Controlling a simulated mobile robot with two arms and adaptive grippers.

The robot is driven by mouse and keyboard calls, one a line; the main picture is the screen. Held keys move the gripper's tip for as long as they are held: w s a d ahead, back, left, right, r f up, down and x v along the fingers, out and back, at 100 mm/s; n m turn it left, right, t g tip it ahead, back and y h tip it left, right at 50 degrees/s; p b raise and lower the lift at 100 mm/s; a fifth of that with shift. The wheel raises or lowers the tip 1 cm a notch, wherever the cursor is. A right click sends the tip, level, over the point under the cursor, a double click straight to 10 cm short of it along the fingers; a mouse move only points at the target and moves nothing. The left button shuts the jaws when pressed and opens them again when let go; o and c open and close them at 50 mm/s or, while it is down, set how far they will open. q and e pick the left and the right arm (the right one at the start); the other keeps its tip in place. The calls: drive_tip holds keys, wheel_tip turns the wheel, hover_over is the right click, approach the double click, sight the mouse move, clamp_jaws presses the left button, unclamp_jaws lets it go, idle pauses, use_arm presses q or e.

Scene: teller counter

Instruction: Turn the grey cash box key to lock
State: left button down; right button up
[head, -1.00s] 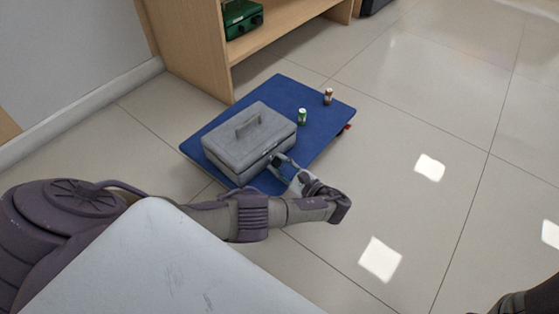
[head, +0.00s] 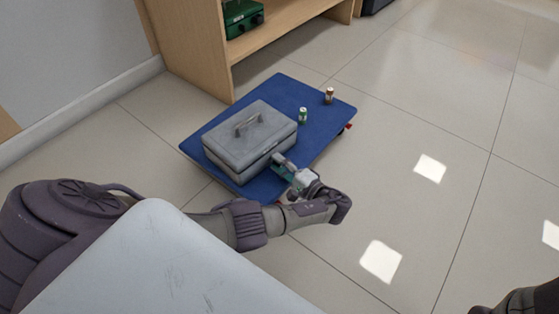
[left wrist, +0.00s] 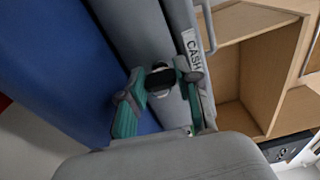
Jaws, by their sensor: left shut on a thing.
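The grey cash box (head: 240,150) stands closed on a blue platform, its lid handle upright on top. It also shows in the left wrist view (left wrist: 140,40), with a CASH label on its side. My left gripper (head: 281,161) is at the box's right-hand front side. In the left wrist view, its green-sided fingers (left wrist: 160,84) close around a small dark piece at the lock, the key (left wrist: 160,79). The key is mostly hidden by the fingertips, and its turn angle cannot be told.
The blue platform (head: 283,95) carries a green can (head: 303,115) and a brown can (head: 329,95) behind the box. A wooden shelf unit (head: 195,50) with a green box (head: 242,18) stands behind. The tiled floor at the right is clear.

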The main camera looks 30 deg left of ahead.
use_arm(q)
drive_tip(key=shift+s+n, duration=0.1)
drive_tip(key=shift+n, duration=0.6)
drive_tip(key=c, duration=0.8)
unclamp_jaws()
